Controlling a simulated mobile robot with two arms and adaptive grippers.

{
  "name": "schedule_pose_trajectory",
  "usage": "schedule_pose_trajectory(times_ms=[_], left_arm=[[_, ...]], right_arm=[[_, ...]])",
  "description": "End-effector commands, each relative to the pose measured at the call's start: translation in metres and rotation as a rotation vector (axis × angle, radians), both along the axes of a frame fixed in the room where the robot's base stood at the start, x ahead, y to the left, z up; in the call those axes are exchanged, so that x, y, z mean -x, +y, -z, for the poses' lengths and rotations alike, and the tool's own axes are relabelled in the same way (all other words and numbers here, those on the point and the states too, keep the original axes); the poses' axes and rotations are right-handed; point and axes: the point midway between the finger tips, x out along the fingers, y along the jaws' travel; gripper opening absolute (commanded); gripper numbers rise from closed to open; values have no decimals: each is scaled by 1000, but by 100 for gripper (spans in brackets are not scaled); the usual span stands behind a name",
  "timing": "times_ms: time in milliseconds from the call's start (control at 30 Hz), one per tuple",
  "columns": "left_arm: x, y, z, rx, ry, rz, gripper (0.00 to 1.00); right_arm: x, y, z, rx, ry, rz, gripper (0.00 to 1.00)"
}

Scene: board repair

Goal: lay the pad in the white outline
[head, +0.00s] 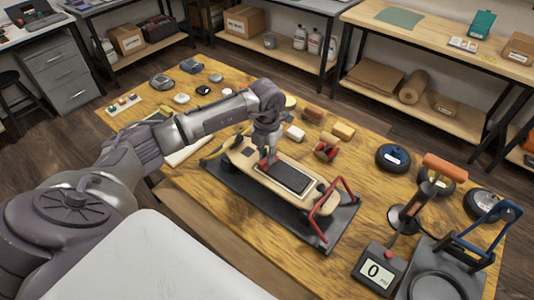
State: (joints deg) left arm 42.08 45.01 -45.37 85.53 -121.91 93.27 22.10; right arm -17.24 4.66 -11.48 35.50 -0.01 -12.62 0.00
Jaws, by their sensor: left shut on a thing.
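A dark rectangular pad (285,178) is over the middle of a light wooden skateboard deck (318,193). A thin pale line shows along the pad's edges, and I cannot tell how exactly the pad sits in this outline. My left gripper (266,162) points down at the pad's left end and is shut on it, with a small red part showing at the fingertips. The gripper hides that end of the pad. Whether the pad touches the deck all over cannot be told. My right gripper is not in view.
The board rests on a dark mat (330,240), with a red frame (330,198) at its right end. Wheels, tools and a scale display (376,269) stand to the right. Several small parts and blocks (343,131) lie behind the board.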

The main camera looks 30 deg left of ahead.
Motion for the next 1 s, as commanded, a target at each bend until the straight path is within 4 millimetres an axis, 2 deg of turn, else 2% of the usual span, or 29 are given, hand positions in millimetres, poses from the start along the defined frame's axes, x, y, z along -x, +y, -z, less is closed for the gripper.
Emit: schedule_pose_trajectory(times_ms=[333,367,500,800,900,1000], left_arm=[[0,0,6,-1,-1,0,0],[0,0,6,-1,-1,0,19],[0,0,5,0,-1,0,43],[0,0,3,0,-1,0,43],[-1,0,-2,0,-4,0,43],[-1,0,-16,0,-6,1,43]], right_arm=[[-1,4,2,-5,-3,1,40],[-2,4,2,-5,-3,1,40],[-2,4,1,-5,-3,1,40],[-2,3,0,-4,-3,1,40],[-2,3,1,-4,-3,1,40],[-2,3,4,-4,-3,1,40]])
